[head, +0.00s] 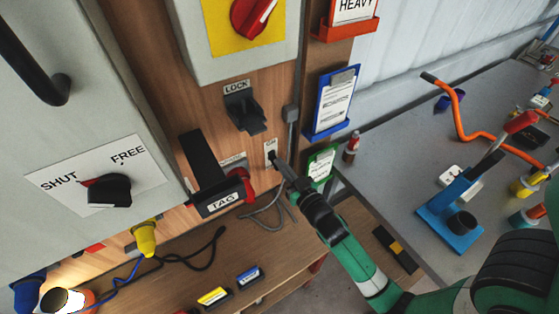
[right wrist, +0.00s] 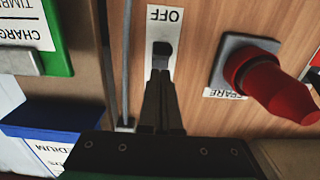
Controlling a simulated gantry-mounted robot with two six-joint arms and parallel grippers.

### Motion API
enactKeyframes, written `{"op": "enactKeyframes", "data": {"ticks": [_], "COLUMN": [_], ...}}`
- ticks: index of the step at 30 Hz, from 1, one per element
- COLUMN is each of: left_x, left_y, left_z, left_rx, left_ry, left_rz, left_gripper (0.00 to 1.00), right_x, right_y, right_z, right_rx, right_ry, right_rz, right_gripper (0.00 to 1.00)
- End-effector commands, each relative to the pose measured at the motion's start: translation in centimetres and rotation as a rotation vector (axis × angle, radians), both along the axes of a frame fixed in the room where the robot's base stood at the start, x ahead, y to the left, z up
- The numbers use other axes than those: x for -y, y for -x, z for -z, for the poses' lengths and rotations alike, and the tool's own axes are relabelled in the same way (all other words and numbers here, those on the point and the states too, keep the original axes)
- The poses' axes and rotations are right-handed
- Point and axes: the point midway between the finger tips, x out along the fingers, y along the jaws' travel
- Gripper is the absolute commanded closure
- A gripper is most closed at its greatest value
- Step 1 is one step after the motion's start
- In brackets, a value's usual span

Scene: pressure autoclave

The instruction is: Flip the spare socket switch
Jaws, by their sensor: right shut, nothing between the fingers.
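The spare socket switch is a small dark toggle (right wrist: 162,48) on a narrow white plate (right wrist: 163,20) marked OFF, on the wooden panel. The plate also shows in the head view (head: 270,149), at the right side of the panel. My right gripper (head: 275,156) is shut and empty, its tips close at the toggle. In the right wrist view the shut fingers (right wrist: 162,78) point at the toggle and overlap the plate's end; I cannot tell whether they touch. The red spare socket (right wrist: 262,75) is beside the plate, with a SPARE label. My left gripper is not in view.
A black TAG bracket (head: 220,200) juts out left of the switch. A black LOCK bracket (head: 243,108) is above. A grey conduit (right wrist: 123,60) and the green card holder (head: 320,163) are close beside the switch. A wooden shelf (head: 180,290) lies below.

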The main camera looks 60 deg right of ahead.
Motion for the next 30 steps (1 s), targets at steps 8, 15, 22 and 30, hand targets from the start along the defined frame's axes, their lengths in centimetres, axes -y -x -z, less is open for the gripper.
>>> {"op": "enactKeyframes", "data": {"ticks": [8, 15, 22, 30], "left_x": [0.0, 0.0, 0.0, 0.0], "left_y": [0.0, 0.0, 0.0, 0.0], "left_z": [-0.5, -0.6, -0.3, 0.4], "left_rx": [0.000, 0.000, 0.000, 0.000], "left_ry": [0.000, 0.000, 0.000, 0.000], "left_rz": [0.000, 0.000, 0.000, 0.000], "left_gripper": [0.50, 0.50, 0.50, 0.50], "right_x": [-0.9, -1.3, -1.7, -3.1], "right_y": [1.3, 1.9, 2.5, 4.6], "right_z": [-0.7, -0.9, -0.8, -0.7], "right_rx": [-0.001, -0.001, -0.001, -0.001], "right_ry": [0.001, 0.001, 0.000, 0.000], "right_rz": [0.000, 0.000, 0.000, -0.001], "right_gripper": [1.00, 1.00, 1.00, 1.00]}}
